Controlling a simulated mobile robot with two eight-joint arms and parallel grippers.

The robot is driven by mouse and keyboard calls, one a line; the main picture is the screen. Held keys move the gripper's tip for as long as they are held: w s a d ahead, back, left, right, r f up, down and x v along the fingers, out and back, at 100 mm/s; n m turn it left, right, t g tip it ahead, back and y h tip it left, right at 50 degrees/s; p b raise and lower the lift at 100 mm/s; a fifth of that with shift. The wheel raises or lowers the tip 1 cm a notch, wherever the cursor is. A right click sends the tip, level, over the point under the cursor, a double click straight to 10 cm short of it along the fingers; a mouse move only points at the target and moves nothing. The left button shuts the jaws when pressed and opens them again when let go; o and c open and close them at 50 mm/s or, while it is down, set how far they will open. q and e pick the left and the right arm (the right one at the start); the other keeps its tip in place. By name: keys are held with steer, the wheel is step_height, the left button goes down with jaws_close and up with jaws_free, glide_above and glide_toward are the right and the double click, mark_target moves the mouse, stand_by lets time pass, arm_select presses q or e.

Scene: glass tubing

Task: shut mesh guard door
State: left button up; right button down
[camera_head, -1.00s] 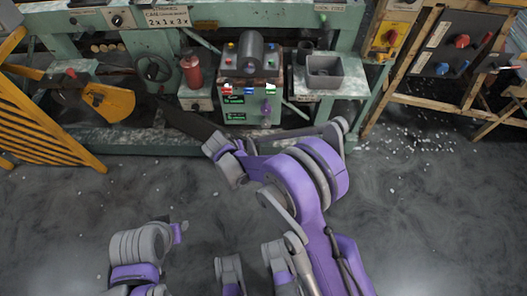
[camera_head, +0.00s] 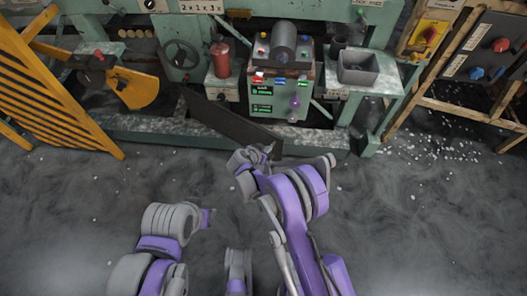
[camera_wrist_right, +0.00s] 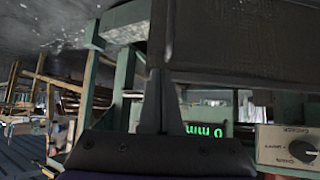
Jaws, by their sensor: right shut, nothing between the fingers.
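The mesh guard door looks to be the dark flat panel (camera_head: 228,122) slanting out low in front of the machine in the head view. It stands swung out from the frame. In the right wrist view its dark mesh face (camera_wrist_right: 245,42) fills the top right, close to the fingers. My right gripper (camera_head: 268,150) is at the panel's near right end. Its fingers (camera_wrist_right: 162,85) are shut and empty; I cannot tell whether they touch the panel. My left arm's end (camera_head: 208,216) is low at the left, far from the door; its fingers are not clear.
The machine has a control box (camera_head: 280,95), a red canister (camera_head: 220,60), a handwheel (camera_head: 181,55) and a grey bin (camera_head: 359,68). A yellow slatted barrier (camera_head: 50,90) stands at the left. White bits lie on the floor at right. Floor before the machine is clear.

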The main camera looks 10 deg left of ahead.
mark_target(278, 140)
steer(key=w, duration=0.1)
steer(key=w+d+f, duration=0.1)
steer(key=w, duration=0.1)
steer(key=w+d+f+b, duration=0.1)
steer(key=shift+w+d, duration=0.2)
steer(key=shift+w, duration=0.1)
steer(key=shift+w+d, duration=0.25)
steer(key=shift+w, duration=0.2)
